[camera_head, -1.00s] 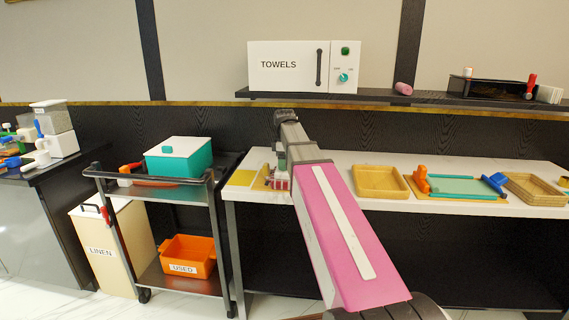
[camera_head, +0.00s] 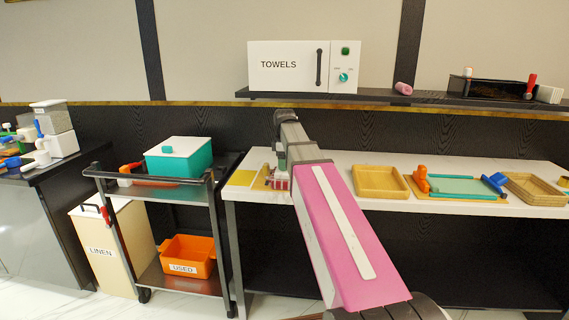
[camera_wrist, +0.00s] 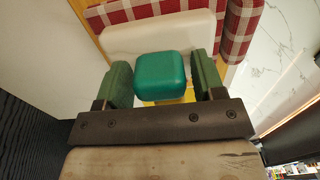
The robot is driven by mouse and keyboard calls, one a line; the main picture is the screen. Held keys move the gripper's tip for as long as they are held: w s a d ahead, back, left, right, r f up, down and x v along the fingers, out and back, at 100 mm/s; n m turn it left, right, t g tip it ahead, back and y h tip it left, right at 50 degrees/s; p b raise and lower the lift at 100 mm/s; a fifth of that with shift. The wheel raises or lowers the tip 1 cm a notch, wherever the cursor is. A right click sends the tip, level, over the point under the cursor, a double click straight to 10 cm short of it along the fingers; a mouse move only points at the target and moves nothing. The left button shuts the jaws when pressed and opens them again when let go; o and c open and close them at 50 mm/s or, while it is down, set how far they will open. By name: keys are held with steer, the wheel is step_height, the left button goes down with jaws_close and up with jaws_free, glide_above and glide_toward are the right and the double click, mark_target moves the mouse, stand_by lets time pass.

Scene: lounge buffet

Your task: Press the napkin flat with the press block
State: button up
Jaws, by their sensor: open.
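In the wrist view, a teal rounded knob (camera_wrist: 160,76) stands between the two green fingers of my gripper (camera_wrist: 163,84). The gripper is open, and small gaps seem to show beside the knob. A pale flat slab (camera_wrist: 150,36) lies beyond and below the knob; these look like the press block and its handle. The red-and-white checked napkin (camera_wrist: 238,30) shows beyond and to the right of the slab. In the head view, the napkin (camera_head: 281,184) shows as a small patch at the counter's left end, mostly hidden by my arm.
A yellow mat (camera_head: 242,177) lies at the left end of the white counter (camera_head: 333,173). A wooden tray (camera_head: 380,195), a green board (camera_head: 458,186) and a basket (camera_head: 537,189) stand to the right. A trolley with a teal box (camera_head: 180,158) stands left.

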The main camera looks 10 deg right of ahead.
steer(key=c, duration=1)
steer(key=shift+r, duration=5)
